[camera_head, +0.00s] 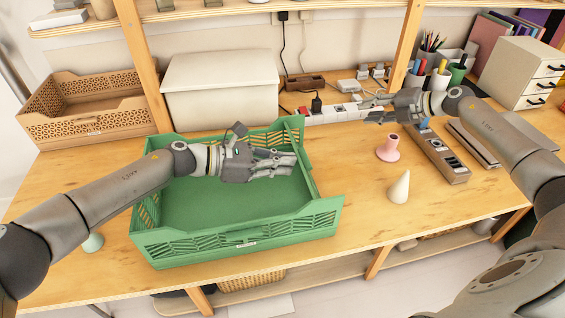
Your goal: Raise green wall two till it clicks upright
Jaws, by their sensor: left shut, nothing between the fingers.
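The green crate (240,240) stands on the wooden table at the left of centre. Its front wall, with slots and a small label, is upright. Its left wall (150,208) also stands, and the back wall is partly hidden behind my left arm. The right side looks low between its raised corners. I cannot tell which wall is number two. My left gripper (288,164) is shut and empty, above the crate floor towards its right side. My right gripper (368,107) is over the back of the table, right of the crate; its finger gap is unclear.
A white box (222,88), a power strip and a wooden post (143,75) stand behind the crate. A tan crate (85,105) is at the left.

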